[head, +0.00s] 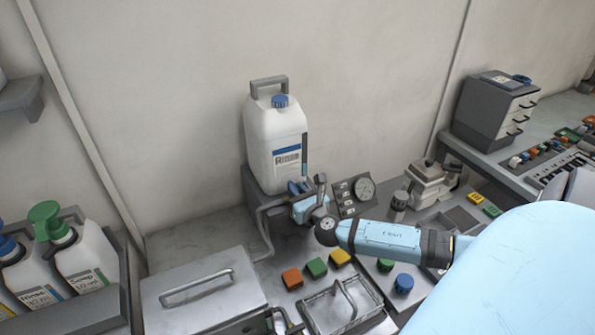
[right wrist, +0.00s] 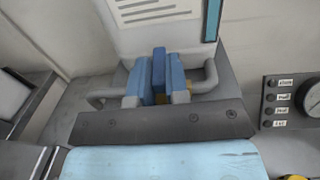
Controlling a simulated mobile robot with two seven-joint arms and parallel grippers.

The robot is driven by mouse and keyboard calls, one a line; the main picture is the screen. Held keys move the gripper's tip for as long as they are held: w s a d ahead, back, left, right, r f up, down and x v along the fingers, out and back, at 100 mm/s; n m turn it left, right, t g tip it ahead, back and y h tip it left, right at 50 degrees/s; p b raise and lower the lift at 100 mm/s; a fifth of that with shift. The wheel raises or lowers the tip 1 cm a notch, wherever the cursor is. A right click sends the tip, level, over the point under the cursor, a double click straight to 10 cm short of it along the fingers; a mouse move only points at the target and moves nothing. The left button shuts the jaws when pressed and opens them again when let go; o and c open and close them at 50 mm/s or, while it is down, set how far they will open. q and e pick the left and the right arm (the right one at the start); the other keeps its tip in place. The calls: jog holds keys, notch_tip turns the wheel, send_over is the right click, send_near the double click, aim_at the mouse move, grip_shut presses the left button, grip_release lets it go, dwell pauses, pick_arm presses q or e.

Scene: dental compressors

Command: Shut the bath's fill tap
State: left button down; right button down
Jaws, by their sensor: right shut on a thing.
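The fill tap's blue handle (right wrist: 158,68) stands between the two blue-padded fingers of my right gripper (right wrist: 160,82), which is shut on it. In the head view my right gripper (head: 308,200) is at the tap, just below the white jug. A grey pipe (head: 262,228) runs from the tap down toward the bath; it also shows either side of the fingers in the right wrist view. The bath (head: 205,290) is a grey metal box with a closed lid and bar handle at lower left. The tap's body is mostly hidden. My left gripper is out of view.
A white jug (head: 275,145) with a blue cap stands on a grey stand behind the tap. A panel with a dial (head: 354,193) is to the right. Orange, green and yellow blocks (head: 316,267) and a wire basket (head: 345,305) lie in front. Pump bottles (head: 75,250) stand at far left.

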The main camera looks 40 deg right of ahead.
jog(key=shift+m+h+p, duration=0.35)
jog(key=shift+m+h, duration=0.15)
jog(key=shift+h, duration=0.2)
jog(key=c, duration=1.1)
grip_release()
jog(key=shift+a, duration=0.1)
jog(key=b+v, duration=0.1)
jog(key=v, duration=0.5)
jog(key=b+v, duration=0.1)
jog(key=v, duration=0.6)
jog(key=shift+s+a+r+b, duration=0.1)
jog(key=shift+s+r+b, duration=0.15)
jog(key=shift+s+b, duration=0.1)
jog(key=shift+f, duration=0.1)
